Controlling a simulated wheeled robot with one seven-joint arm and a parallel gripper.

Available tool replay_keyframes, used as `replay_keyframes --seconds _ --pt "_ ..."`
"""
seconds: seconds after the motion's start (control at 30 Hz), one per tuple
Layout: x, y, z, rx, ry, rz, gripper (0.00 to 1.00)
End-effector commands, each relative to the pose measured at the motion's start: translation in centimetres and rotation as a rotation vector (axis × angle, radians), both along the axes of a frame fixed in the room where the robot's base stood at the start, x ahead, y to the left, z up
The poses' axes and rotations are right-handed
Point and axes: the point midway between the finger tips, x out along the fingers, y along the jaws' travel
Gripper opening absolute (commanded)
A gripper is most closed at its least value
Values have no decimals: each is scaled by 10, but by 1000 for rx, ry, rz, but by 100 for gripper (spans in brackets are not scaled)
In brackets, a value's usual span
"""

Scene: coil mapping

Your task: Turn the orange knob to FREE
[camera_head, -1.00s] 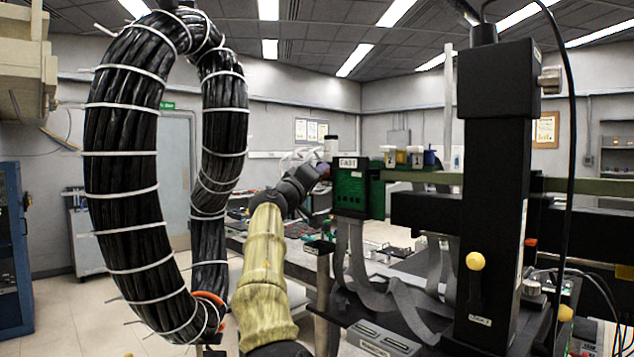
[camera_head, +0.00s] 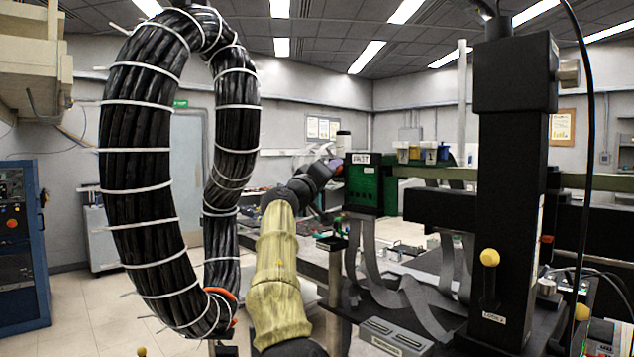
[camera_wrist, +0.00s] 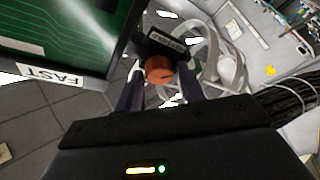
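The orange knob (camera_wrist: 159,69) shows in the wrist view, between my gripper's two dark fingers. It sits by a small black plate (camera_wrist: 165,42) with a light label too small to read. My gripper (camera_wrist: 159,88) is open, one finger on each side of the knob, with a gap at each side; I see no clear contact. A green board (camera_wrist: 70,25) with a label reading FAST is beside it; in the head view it shows as a green box (camera_head: 363,188).
A black column (camera_head: 505,200) with a yellow-knobbed lever (camera_head: 490,257) stands right of the green box. Grey ribbon cables (camera_head: 415,300) hang below the box. A large black cable bundle (camera_head: 140,150) loops at left. A blue cabinet (camera_head: 22,240) stands far left.

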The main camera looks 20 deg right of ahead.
Motion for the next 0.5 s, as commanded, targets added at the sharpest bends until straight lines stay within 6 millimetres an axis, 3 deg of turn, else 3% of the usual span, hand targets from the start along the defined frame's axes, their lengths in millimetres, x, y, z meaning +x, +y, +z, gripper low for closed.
replay_keyframes --seconds 0.5 --pt "-32 44 -21 1 -1 2 39"
